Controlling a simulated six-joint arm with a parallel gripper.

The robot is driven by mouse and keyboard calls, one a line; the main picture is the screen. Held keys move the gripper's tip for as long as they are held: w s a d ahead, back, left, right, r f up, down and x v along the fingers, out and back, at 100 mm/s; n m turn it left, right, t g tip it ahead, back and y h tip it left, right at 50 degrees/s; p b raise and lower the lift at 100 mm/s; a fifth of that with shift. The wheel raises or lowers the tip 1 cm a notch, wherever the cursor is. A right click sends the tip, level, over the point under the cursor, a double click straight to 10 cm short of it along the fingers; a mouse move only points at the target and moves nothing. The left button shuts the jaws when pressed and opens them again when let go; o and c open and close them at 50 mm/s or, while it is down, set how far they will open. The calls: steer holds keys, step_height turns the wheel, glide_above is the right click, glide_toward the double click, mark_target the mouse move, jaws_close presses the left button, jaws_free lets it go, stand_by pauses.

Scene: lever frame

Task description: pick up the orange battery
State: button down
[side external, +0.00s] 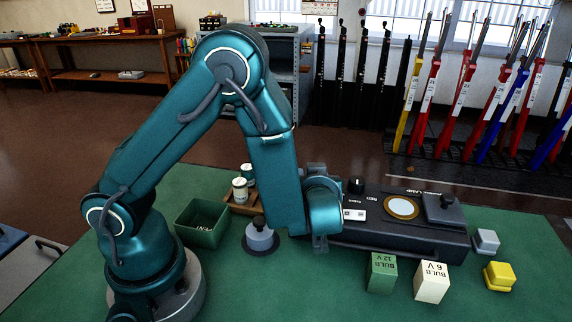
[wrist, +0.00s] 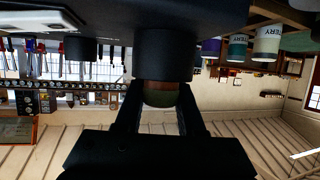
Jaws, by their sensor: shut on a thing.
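My gripper (wrist: 162,104) is shut on a round-ended, brownish-orange thing in deep shade, which looks like the orange battery (wrist: 160,86). Its far part meets a wide black cylinder (wrist: 165,55) on the dark lamp box; I cannot tell whether it is inside the cylinder or only in line with it. The wrist view is upside down. In the side view my arm covers the fingers and what they hold, at the left end of the lamp box (side external: 400,240).
Other batteries (side external: 240,188) stand in a wooden tray, also visible in the wrist view (wrist: 267,42). A green bin (side external: 202,222) and a grey plunger-like part (side external: 260,238) lie left of my gripper. Green and white bulb boxes (side external: 382,272) (side external: 432,281) and yellow and grey blocks (side external: 499,275) (side external: 486,241) stand right.

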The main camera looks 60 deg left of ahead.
steer(key=shift+r, duration=0.1)
steer(key=shift+r, duration=0.85)
steer(key=s+d+r, duration=0.3)
steer(key=s+r, duration=0.1)
steer(key=r, duration=0.6)
steer(key=shift+s+d+m+t, duration=0.25)
steer(key=shift+d+m+t, duration=0.15)
